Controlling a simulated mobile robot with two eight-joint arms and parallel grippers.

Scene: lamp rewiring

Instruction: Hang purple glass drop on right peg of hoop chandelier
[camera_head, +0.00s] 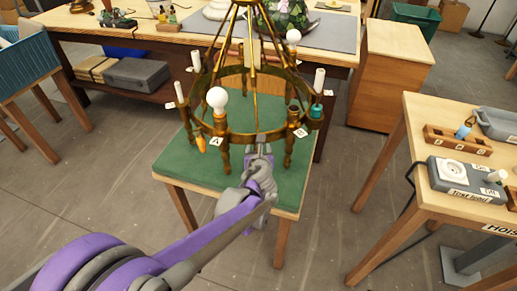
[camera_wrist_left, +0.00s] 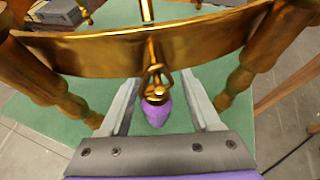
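The brass hoop chandelier (camera_head: 245,136) stands on a green-topped table (camera_head: 180,160), and its band crosses the left wrist view (camera_wrist_left: 90,55). The purple glass drop (camera_wrist_left: 157,112) is below a small brass hook-like peg on the band, and its brass loop appears to be around that peg. My left gripper (camera_head: 262,150) reaches the near side of the hoop. Its fingers (camera_wrist_left: 158,105) stand apart on either side of the drop, with visible gaps. In the head view the drop is hidden by my gripper. My right gripper is not in view.
An orange drop (camera_head: 201,145) hangs at the hoop's left. A white bulb (camera_head: 217,100) and candle sleeves (camera_head: 319,80) stand on the rim. Turned brass posts (camera_wrist_left: 250,75) flank my fingers closely. A side table with a test box (camera_head: 465,180) is at right.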

